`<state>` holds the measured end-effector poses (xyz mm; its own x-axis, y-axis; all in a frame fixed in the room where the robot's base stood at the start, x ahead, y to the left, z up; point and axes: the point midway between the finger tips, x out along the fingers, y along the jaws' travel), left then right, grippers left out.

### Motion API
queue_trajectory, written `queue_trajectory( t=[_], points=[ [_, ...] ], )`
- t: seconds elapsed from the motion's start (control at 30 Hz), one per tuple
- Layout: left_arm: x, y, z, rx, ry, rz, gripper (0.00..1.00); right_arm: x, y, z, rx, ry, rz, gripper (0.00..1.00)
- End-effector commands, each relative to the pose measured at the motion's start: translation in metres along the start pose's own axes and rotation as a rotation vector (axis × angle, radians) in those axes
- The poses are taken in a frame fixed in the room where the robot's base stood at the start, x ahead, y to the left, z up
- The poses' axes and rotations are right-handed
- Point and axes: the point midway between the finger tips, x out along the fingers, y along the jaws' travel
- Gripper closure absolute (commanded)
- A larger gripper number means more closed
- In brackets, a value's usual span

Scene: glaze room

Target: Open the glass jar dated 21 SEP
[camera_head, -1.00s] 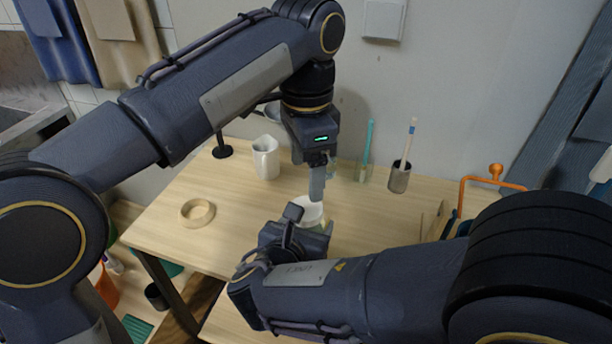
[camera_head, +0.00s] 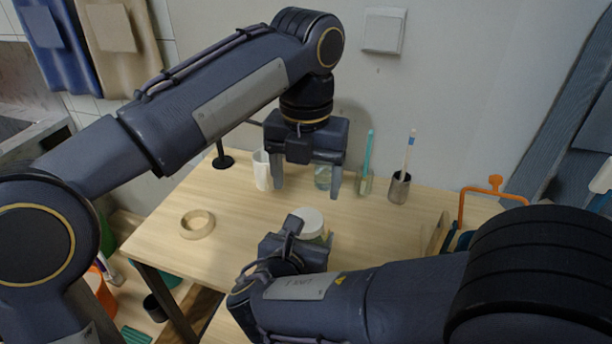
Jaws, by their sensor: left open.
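A glass jar with a white lid (camera_head: 311,221) stands on the wooden table beside my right gripper (camera_head: 296,240). The lid sits on top of it. Most of the jar's body is hidden by the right gripper, and no date can be read. Whether the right fingers grip the jar cannot be told. My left gripper (camera_head: 307,188) is open and points down, its two fingers spread, above and behind the lidded jar. Nothing is between its fingers. Another small glass jar (camera_head: 322,177) stands farther back, partly covered by the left gripper.
A white jug (camera_head: 262,170), a holder with a teal stick (camera_head: 367,163) and a metal cup with a brush (camera_head: 399,188) stand along the back. A tape ring (camera_head: 197,224) lies at left. An orange-handled tool (camera_head: 461,205) is at right. The left-middle table (camera_head: 235,215) is clear.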

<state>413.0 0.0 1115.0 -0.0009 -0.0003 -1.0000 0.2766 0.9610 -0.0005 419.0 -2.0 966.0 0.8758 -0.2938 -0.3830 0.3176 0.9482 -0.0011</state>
Motion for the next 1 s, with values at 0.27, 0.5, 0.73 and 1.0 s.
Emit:
queue_trajectory(
  t=[0.27,0.5,0.73,1.0],
  points=[
    [0.027,0.001,-0.001,0.037,0.003,0.003,0.27,0.000,0.000,0.000,0.000,0.000,0.001,1.00],
    [0.063,0.001,0.000,0.035,0.002,0.002,0.27,0.000,0.000,0.000,0.000,0.000,0.001,1.00],
    [0.079,0.000,0.000,0.034,0.000,0.000,0.27,0.000,0.000,0.000,0.000,0.000,0.001,1.00],
    [0.080,0.000,0.000,0.034,0.000,0.000,0.29,0.000,0.000,0.000,0.000,0.000,0.001,1.00]
  ],
)
